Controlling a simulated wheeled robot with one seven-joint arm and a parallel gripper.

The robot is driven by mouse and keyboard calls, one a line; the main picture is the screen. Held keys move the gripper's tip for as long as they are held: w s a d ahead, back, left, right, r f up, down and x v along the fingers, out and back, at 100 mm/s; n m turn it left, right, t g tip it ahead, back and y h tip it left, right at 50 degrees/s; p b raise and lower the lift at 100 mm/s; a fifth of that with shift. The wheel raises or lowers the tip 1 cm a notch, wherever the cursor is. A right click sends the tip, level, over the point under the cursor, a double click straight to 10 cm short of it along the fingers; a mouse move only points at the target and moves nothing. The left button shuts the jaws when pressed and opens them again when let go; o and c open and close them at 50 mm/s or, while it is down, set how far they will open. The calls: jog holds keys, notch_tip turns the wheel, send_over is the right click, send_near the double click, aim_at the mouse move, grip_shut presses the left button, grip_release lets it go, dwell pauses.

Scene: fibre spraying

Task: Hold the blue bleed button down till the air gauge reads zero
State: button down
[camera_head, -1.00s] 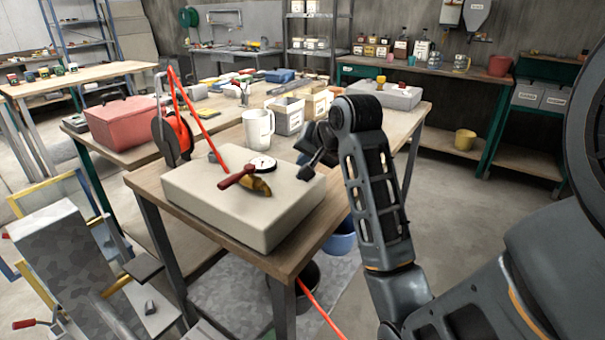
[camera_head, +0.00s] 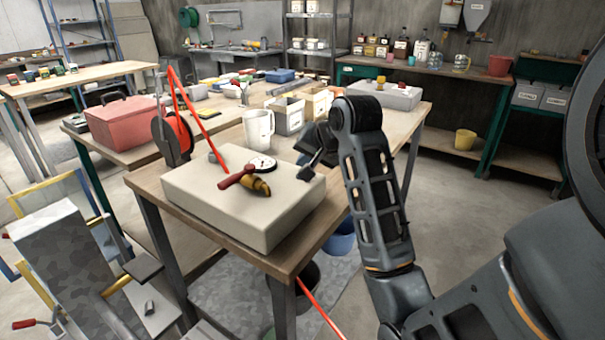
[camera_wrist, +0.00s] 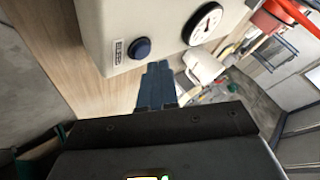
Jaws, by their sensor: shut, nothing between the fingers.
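The beige box (camera_head: 195,205) lies on the wooden table and also shows in the wrist view (camera_wrist: 100,20). The round blue button (camera_wrist: 140,48) sits on the box's side face, next to a small label plate (camera_wrist: 118,52); it is hidden in the head view. The white dial gauge (camera_wrist: 203,24) is right of the button and also shows in the head view (camera_head: 262,164); its reading is too small to tell. My gripper (camera_wrist: 157,66) is shut and empty, its fingertips just below and right of the button. I cannot tell whether they touch it. In the head view my gripper (camera_head: 307,174) is beside the box's right end.
A red-handled brass fitting (camera_head: 258,186) lies on the box, with a red hose (camera_head: 200,115) rising behind. A blue bucket (camera_head: 342,236) is below the table edge.

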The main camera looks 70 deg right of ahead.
jog(key=shift+f, duration=0.15)
jog(key=shift+f, duration=0.25)
jog(key=shift+f, duration=0.45)
dwell(0.6)
jog(key=shift+r, duration=0.1)
dwell(1.7)
jog(key=shift+r+p, duration=0.85)
jog(key=shift+p, duration=0.4)
notch_tip(320, 180, up, 5)
jog(key=p, duration=0.5)
jog(key=shift+p, duration=0.35)
jog(key=shift+s+a+f, duration=0.1)
